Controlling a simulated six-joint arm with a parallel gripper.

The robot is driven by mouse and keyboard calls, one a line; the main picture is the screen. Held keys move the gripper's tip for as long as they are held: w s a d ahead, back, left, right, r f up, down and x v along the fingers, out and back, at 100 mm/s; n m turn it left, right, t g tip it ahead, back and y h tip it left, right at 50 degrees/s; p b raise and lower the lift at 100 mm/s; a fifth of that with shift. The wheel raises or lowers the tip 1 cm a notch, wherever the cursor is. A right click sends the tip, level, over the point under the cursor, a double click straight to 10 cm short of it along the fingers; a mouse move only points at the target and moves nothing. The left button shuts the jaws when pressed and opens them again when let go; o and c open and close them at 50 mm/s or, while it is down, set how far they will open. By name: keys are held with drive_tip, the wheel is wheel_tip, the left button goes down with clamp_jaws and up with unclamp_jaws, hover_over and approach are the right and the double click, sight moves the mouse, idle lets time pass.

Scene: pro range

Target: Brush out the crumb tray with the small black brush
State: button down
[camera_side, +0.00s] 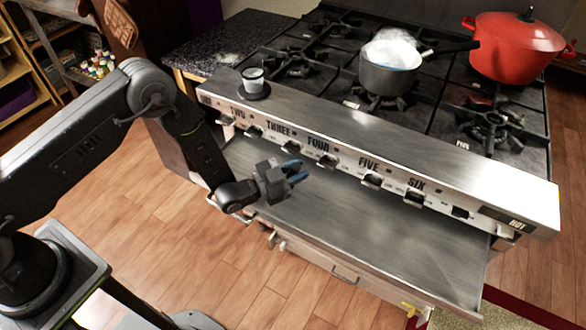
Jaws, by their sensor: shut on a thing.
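The crumb tray (370,232) is the wide flat steel surface that sticks out below the stove's control panel. It looks mostly bare, and crumbs are too small to make out. My gripper (297,173) is over the left part of the tray, just in front of the knobs. Its blue-tipped fingers are shut on a small dark thing, which I take to be the black brush; its shape and bristles are mostly hidden. I cannot tell whether it touches the tray.
The control panel (390,160) with its row of knobs overhangs the tray's back edge. A steaming grey pot (390,75) and a red pot (512,48) stand on the stove. The tray's right side is clear.

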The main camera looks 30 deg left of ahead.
drive_tip(key=shift+w+a, duration=0.25)
drive_tip(key=shift+a, duration=0.45)
drive_tip(key=shift+w+a, duration=0.2)
drive_tip(key=shift+a, duration=0.45)
drive_tip(key=shift+w+a, duration=0.25)
drive_tip(key=shift+a, duration=0.45)
drive_tip(key=shift+a, duration=0.1)
drive_tip(key=d, duration=0.1)
drive_tip(key=w+d, duration=0.1)
drive_tip(key=d, duration=0.2)
drive_tip(key=shift+w+d, duration=0.15)
drive_tip(key=shift+w, duration=0.15)
idle(0.7)
